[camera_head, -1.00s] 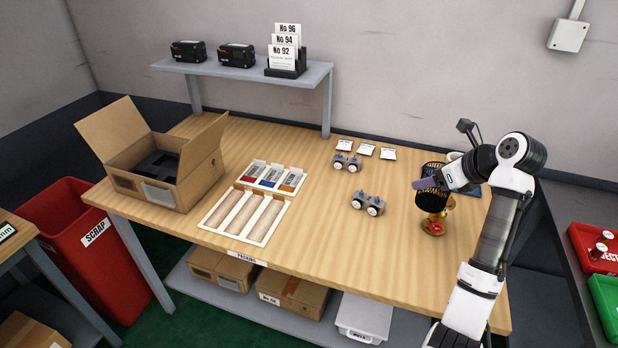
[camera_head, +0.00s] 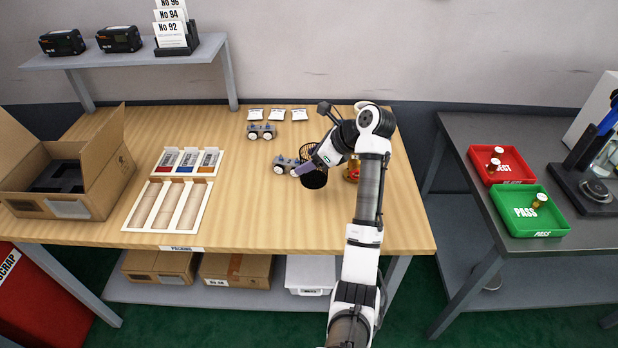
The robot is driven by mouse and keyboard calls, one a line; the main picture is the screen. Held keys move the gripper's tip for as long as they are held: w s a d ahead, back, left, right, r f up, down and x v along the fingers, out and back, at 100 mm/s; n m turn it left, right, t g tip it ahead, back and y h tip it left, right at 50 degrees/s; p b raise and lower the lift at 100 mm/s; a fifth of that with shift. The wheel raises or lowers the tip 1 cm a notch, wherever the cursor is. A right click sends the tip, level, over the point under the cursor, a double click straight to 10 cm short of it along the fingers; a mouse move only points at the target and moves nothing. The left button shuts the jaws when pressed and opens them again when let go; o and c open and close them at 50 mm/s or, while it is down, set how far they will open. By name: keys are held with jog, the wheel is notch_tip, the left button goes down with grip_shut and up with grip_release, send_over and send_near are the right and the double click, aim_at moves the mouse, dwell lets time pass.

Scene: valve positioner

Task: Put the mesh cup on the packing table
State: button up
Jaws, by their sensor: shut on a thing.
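The black mesh cup (camera_head: 313,177) is at the right part of the packing table (camera_head: 250,225). My gripper (camera_head: 308,165) is shut on the cup's rim, coming in from the upper right. The cup looks upright, over or on the wood; I cannot tell whether its base touches the table. My gripper and wrist hide part of the cup's top right side.
A grey gauge-like device (camera_head: 285,165) is close left of the cup, another (camera_head: 261,131) behind it. The front right tabletop is clear. Red (camera_head: 503,164) and green (camera_head: 530,211) trays sit on the right bench.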

aim_at(311, 181)
jog(key=shift+f+p, duration=0.55)
jog(key=shift+f, duration=3.4)
jog(key=o, duration=1)
jog(key=shift+f, duration=0.1)
jog(key=b+v, duration=0.2)
jog(key=v, duration=1)
